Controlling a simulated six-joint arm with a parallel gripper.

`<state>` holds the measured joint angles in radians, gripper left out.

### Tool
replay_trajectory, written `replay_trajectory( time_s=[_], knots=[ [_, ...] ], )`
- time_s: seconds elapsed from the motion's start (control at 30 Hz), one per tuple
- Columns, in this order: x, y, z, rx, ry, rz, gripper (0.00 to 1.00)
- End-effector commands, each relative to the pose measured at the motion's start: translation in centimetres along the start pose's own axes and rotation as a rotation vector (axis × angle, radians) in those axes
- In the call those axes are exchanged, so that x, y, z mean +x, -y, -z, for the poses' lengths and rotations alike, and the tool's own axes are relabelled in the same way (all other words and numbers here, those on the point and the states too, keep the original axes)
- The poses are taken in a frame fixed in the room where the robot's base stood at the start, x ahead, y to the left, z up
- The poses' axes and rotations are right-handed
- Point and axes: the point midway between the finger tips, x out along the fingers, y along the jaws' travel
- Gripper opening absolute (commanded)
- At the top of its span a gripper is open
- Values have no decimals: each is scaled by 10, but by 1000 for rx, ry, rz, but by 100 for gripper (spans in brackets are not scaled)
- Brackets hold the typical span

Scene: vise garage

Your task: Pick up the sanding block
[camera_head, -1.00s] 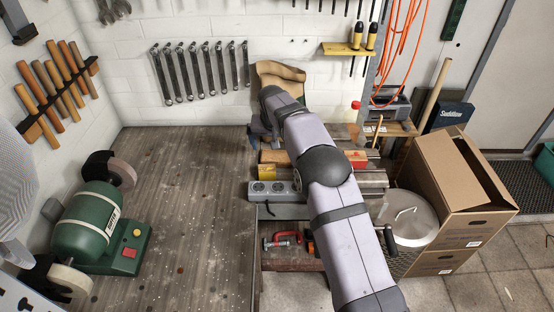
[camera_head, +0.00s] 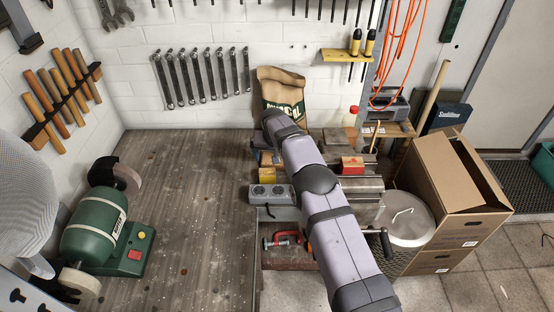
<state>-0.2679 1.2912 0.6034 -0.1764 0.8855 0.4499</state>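A small block with a wood-coloured top and red side (camera_head: 352,165) lies on the metal vise, just right of my arm in the head view. It may be the sanding block, but I cannot tell for sure. A yellow block (camera_head: 267,173) sits left of my arm, behind the grey socket box, partly covered by the arm. My arm reaches from the bottom right up to the middle, its far end in front of the paper sack. My gripper is hidden behind the arm, so its fingers and any contact do not show.
The grey socket box (camera_head: 270,194) stands at the workbench (camera_head: 190,210) edge. A paper sack (camera_head: 282,92) stands at the wall. A green bench grinder (camera_head: 95,229) is at left. The middle of the bench is clear. A cardboard box (camera_head: 435,180) and metal pot (camera_head: 411,225) stand right.

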Motion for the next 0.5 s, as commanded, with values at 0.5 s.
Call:
replay_trajectory(
  time_s=[0.5],
  knots=[
    [7, 0, 0, 0, 0, 0, 81]
  ],
)
